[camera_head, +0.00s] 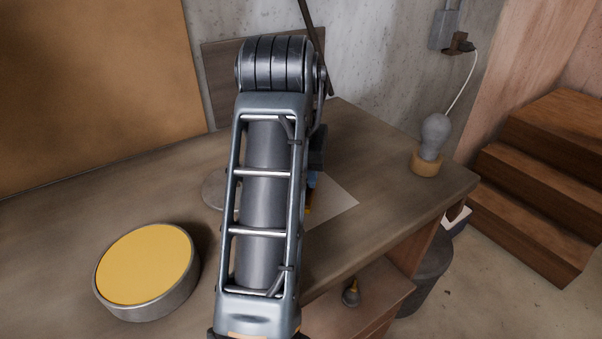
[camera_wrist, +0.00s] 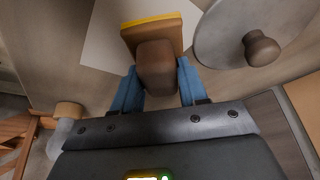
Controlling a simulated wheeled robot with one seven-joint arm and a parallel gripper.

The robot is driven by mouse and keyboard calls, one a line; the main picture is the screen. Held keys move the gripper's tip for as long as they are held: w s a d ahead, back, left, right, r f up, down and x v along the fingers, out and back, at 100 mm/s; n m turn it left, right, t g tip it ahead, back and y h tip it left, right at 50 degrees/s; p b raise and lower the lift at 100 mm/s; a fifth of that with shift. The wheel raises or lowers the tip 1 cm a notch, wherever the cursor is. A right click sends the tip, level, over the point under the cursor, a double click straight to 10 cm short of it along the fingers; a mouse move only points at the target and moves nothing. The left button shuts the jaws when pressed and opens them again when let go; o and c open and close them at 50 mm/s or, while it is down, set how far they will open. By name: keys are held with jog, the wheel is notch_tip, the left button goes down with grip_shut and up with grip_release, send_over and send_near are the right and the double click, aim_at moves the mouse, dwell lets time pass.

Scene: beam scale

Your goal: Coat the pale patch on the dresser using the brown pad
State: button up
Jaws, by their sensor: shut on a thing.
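The brown pad (camera_wrist: 176,30) has a blocky brown handle (camera_wrist: 156,68) and a yellow layer along its far edge. My gripper (camera_wrist: 157,72), with blue fingers, is shut on this handle. The pale patch (camera_wrist: 100,42) lies on the dresser top, behind and to the left of the pad in the wrist view. In the head view my arm hides most of the gripper and pad, and the patch (camera_head: 338,203) shows to the right of the arm. I cannot tell whether the pad touches the patch. The dresser (camera_head: 385,157) has a brown wooden top.
A round tin with a yellow surface (camera_head: 147,264) stands at the left. A grey disc lid with a brown knob (camera_wrist: 262,48) lies beside the patch. A grey bulb-shaped object (camera_head: 433,137) stands near the right corner. Wooden steps (camera_head: 535,150) are beyond the dresser.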

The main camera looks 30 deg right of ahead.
aim_at(314, 191)
jog(key=shift+w+f+p, duration=0.1)
jog(key=shift+w+p, duration=0.2)
jog(key=shift+w, duration=1.4)
jog(key=shift+d+p, duration=0.45)
jog(key=shift+d, duration=0.65)
jog(key=shift+s, duration=2.8)
jog(key=shift+s+p, duration=1)
jog(key=shift+s, duration=1.6)
jog(key=shift+d+p, duration=0.45)
jog(key=shift+d, duration=0.55)
jog(key=shift+w+r+p, duration=0.2)
jog(key=shift+w+p, duration=0.2)
jog(key=shift+w, duration=1.65)
jog(key=shift+w+f, duration=0.2)
jog(key=shift+w, duration=3.1)
